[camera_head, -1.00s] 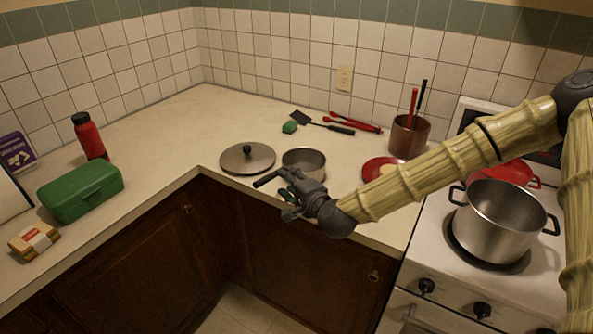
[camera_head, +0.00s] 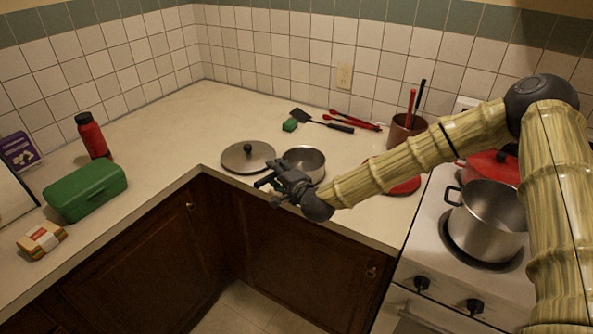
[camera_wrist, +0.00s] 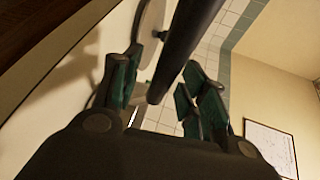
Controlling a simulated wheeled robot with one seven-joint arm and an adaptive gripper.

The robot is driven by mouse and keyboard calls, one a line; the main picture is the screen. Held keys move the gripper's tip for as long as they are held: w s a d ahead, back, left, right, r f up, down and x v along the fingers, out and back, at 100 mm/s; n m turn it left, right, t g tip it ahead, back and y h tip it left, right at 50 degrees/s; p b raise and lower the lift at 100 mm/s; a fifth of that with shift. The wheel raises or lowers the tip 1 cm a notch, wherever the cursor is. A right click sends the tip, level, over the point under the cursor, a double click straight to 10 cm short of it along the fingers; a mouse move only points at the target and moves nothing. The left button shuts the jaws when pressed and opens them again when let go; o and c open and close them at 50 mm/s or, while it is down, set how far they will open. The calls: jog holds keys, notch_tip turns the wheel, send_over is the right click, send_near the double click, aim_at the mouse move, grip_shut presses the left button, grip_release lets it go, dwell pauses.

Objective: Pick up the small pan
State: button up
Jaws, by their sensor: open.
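The small pan (camera_head: 306,161) is a steel pan with a dark handle (camera_head: 264,181). It stands on the counter near the front edge, right of a flat steel lid (camera_head: 247,157). My gripper (camera_head: 279,184) is at the pan's handle side, over the counter edge, and hides part of the pan and handle. In the wrist view my gripper (camera_wrist: 160,95) is open, with its fingers apart and the dark handle (camera_wrist: 185,45) running between them. I cannot tell whether any finger touches the handle.
A red plate (camera_head: 403,187) lies right of the pan, partly behind my arm. A spatula (camera_head: 325,122), green sponge (camera_head: 290,125) and red tongs (camera_head: 356,120) lie behind. A large pot (camera_head: 487,225) stands on the stove.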

jog(key=shift+c, duration=0.4)
grip_shut()
jog(key=shift+r, duration=0.1)
